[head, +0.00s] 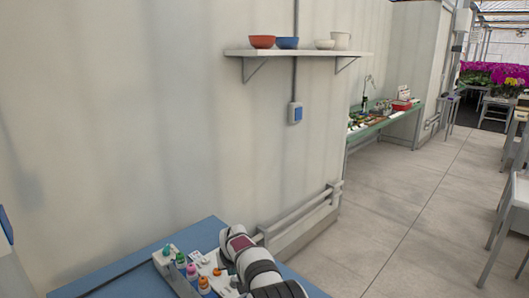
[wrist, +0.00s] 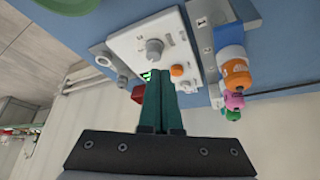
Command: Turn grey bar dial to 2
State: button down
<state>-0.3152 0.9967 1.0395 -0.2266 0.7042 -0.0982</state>
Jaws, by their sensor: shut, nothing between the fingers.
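A white panel (wrist: 128,44) is on the blue tabletop in the wrist view. In the head view my arm partly covers the panel (head: 207,262), and my fingers cannot be made out.
A grey rack (wrist: 207,38) beside the panel holds bottles with orange (wrist: 236,73), pink and green tops. A small lit green display (wrist: 147,75) and a red part (wrist: 138,94) are near my fingers.

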aim_at(234, 286)
jog(key=f, duration=0.2)
jog(key=d+f, duration=0.1)
jog(key=f, duration=0.3)
jog(key=shift+w+d, duration=0.3)
jog(key=shift+d, duration=0.1)
jog(key=shift+w+a, duration=0.15)
jog(key=shift+w, duration=0.1)
dwell(0.4)
jog(key=shift+s+a, duration=0.15)
jog(key=shift+a, duration=0.45)
jog(key=shift+s, duration=0.1)
dwell(0.3)
jog(key=shift+s+r, duration=0.1)
jog(key=shift+s, duration=0.2)
notch_tip(234, 286, up, 6)
jog(key=shift+f, duration=0.1)
